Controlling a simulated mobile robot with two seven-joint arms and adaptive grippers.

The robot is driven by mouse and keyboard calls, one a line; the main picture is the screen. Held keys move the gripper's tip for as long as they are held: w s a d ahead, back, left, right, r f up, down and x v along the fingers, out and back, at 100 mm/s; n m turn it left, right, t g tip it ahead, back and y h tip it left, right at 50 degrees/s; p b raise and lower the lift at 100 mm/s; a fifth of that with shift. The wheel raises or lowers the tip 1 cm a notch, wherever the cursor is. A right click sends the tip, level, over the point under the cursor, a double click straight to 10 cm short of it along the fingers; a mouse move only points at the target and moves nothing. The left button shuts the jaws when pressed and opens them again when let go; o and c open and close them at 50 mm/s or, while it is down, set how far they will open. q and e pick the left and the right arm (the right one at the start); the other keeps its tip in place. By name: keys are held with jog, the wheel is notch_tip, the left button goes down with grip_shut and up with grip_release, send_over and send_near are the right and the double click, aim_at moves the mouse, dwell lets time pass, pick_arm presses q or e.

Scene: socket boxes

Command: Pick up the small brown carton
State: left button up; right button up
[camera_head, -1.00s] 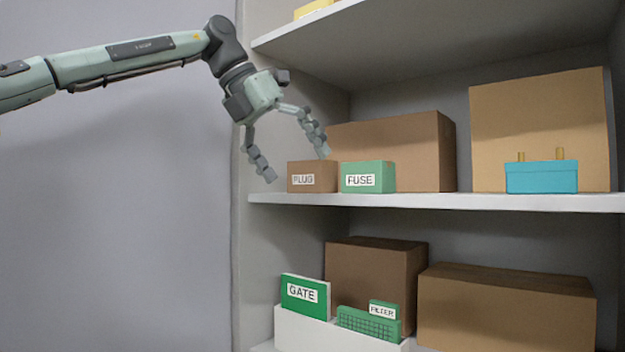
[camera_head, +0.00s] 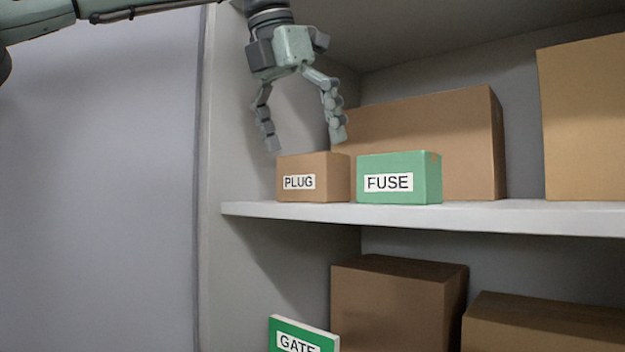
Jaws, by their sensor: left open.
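The small brown carton (camera_head: 335,181), labelled PLUG, sits on the upper shelf near its left end. My left gripper (camera_head: 306,147) is open and points down just above this carton, with one finger over each side of its top. The fingers hold nothing, and I cannot tell whether the right fingertip touches the carton. My right gripper is not in view.
A green FUSE box (camera_head: 400,192) stands close to the right of the carton. A large brown box (camera_head: 455,140) is behind them, and a tan box (camera_head: 590,120) is at the right. The shelf (camera_head: 520,217) has free room at its left end.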

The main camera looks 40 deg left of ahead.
aim_at(311, 177)
pick_arm(q)
jog(key=shift+w+f, duration=0.15)
jog(key=shift+f, duration=0.35)
jog(key=b+x, duration=0.1)
jog(key=x, duration=0.4)
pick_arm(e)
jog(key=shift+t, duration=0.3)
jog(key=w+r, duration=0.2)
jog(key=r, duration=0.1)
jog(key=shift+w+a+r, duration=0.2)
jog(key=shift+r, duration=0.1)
pick_arm(q)
jog(key=shift+c, duration=0.6)
jog(key=c, duration=1.2)
jog(key=shift+r, duration=0.1)
jog(key=shift+c, duration=0.6)
jog(key=shift+r, duration=0.1)
